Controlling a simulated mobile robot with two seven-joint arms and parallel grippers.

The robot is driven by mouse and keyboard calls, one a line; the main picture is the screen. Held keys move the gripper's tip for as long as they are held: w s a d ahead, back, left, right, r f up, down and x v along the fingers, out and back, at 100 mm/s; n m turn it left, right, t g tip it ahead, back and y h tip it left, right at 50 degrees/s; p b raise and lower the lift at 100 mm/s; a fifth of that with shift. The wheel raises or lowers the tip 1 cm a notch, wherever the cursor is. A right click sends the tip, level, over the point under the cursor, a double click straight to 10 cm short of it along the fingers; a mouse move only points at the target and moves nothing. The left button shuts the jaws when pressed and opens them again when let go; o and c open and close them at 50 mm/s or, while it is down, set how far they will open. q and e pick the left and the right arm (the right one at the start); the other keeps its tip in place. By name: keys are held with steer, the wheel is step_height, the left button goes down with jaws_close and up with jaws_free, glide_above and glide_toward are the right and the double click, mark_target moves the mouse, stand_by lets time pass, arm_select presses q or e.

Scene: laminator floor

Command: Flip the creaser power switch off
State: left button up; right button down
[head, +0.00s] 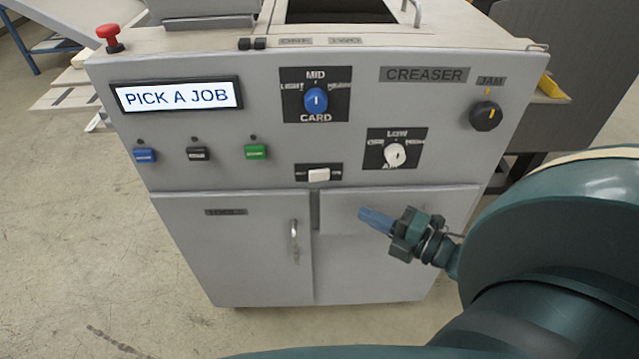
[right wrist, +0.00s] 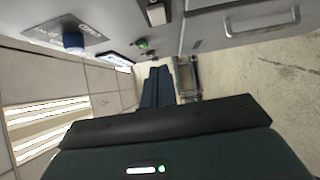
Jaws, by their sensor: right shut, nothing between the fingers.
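The grey creaser (head: 400,90) stands in front of me with its control panel facing me. Its power switch (head: 319,174) looks like a white rocker on a black plate, low on the panel; the small labels beside it are too blurred to read. The switch also shows at the top of the right wrist view (right wrist: 156,14). My right gripper (head: 364,215) is shut and empty, its blue fingers pointing left, below and to the right of the switch and apart from it. In the right wrist view its fingers (right wrist: 158,72) are together. My left gripper is not in view.
The display (head: 178,95) reads PICK A JOB. Nearby are a blue card knob (head: 316,101), a white knob (head: 395,154), a black jam knob (head: 486,116), several buttons and a red mushroom button (head: 109,34). A door handle (head: 294,240) sticks out below the panel.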

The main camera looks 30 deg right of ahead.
glide_toward(309, 177)
steer(key=w+a, duration=0.2)
steer(key=a, duration=0.2)
steer(key=shift+w+d+p, duration=0.25)
steer(key=shift+w+d, duration=0.2)
steer(key=shift+w, duration=0.35)
steer(key=shift+w+d+p, duration=0.25)
steer(key=shift+w+d, duration=0.2)
steer(key=shift+w, duration=0.35)
